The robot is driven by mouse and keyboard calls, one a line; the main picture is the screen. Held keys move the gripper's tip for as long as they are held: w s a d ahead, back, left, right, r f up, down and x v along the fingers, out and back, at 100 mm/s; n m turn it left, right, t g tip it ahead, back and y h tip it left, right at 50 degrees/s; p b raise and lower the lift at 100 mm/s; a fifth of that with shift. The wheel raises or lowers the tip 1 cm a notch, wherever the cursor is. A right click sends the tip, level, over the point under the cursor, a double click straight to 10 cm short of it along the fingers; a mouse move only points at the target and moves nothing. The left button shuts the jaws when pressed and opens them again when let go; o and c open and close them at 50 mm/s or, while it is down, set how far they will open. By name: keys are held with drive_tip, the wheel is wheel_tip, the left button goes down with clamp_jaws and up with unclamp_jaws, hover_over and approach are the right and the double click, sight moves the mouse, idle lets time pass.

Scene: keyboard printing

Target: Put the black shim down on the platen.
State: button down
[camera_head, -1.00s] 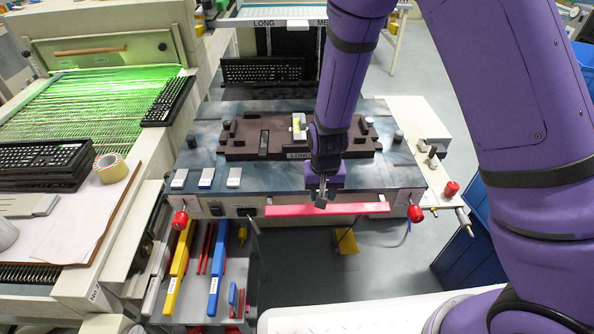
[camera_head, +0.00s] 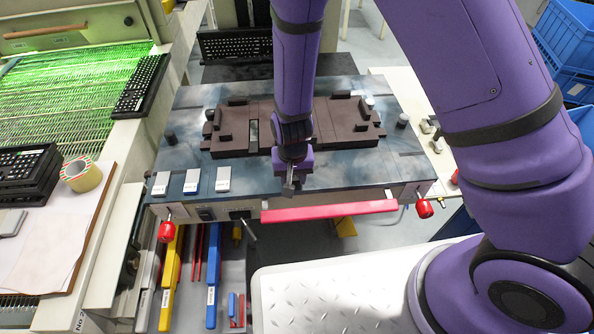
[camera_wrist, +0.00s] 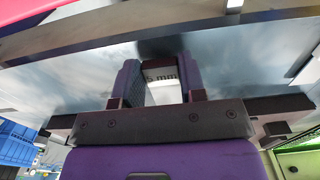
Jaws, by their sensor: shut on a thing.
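The blue-grey mottled platen (camera_head: 360,178) lies across the middle of the head view, with a dark brown fixture on it. My gripper (camera_head: 289,186) points down over the platen's front edge, just behind the red bar. In the wrist view its two fingers (camera_wrist: 160,80) are shut on the shim. The shim's white label (camera_wrist: 161,75), ending in "mm", shows between the fingers. In the head view the shim is too small and dark to tell from the fingertips. I cannot tell whether it touches the platen.
The brown fixture (camera_head: 345,128) has raised blocks. Three pale blocks, one a white block (camera_head: 223,179), sit at the platen's front left. A red bar (camera_head: 330,211) runs along the front between red knobs. A black keyboard (camera_head: 236,45) lies behind. Platen beside the gripper is bare.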

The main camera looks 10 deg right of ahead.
sight(293, 180)
drive_tip(key=shift+f, duration=0.35)
drive_tip(key=shift+f, duration=0.1)
drive_tip(key=c, duration=0.7)
unclamp_jaws()
wheel_tip(293, 180, up, 12)
drive_tip(key=shift+r, duration=0.2)
